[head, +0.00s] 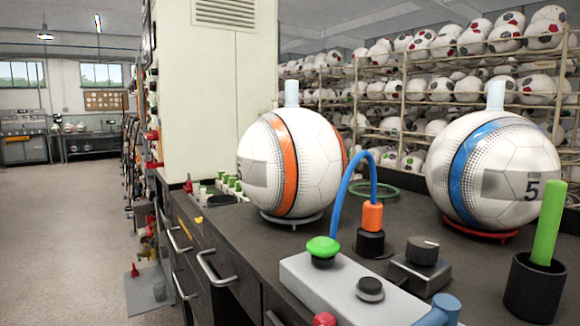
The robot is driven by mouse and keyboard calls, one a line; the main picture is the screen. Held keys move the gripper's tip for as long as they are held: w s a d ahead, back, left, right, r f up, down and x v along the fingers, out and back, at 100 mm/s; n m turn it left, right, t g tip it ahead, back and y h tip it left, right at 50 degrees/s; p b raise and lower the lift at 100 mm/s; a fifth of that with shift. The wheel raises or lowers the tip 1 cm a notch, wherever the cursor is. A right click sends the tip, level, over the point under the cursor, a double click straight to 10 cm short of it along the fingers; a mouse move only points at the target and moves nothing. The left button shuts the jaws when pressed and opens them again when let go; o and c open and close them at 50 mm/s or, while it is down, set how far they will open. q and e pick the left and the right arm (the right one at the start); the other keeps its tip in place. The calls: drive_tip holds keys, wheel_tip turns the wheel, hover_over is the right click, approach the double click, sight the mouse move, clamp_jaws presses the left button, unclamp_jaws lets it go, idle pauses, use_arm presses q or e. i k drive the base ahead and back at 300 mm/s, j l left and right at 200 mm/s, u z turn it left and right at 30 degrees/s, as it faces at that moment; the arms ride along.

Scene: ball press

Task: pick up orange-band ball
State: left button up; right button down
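The orange-band ball (312,150) is white with dotted patches and an orange stripe, and a pale peg stands up from its top. It rests on a light ring stand (291,219) on the dark bench top, left of the blue-band ball. The blue-band ball (520,170) is white with a blue stripe and a 5 on it, and sits on a red ring stand (474,232). Neither gripper is in the head view.
A grey control box (322,283) with a green button (322,247) and a blue cable (338,205) stand in front of the orange-band ball. A black cup (533,292) holds a green stick at right. A cream cabinet (222,80) rises behind left. Open floor (70,240) lies left.

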sight(292, 162)
drive_tip(key=j+z, duration=0.1)
drive_tip(key=z, duration=0.95)
drive_tip(key=j+z, duration=0.45)
drive_tip(key=k+j+z, duration=0.1)
drive_tip(key=j+z, duration=0.15)
drive_tip(key=z, duration=0.25)
drive_tip(key=k+j+z, duration=0.2)
drive_tip(key=j, duration=0.2)
drive_tip(key=k+j+z, duration=0.2)
drive_tip(key=j, duration=0.15)
drive_tip(key=k+j, duration=0.45)
drive_tip(key=j, duration=0.2)
drive_tip(key=z, duration=0.05)
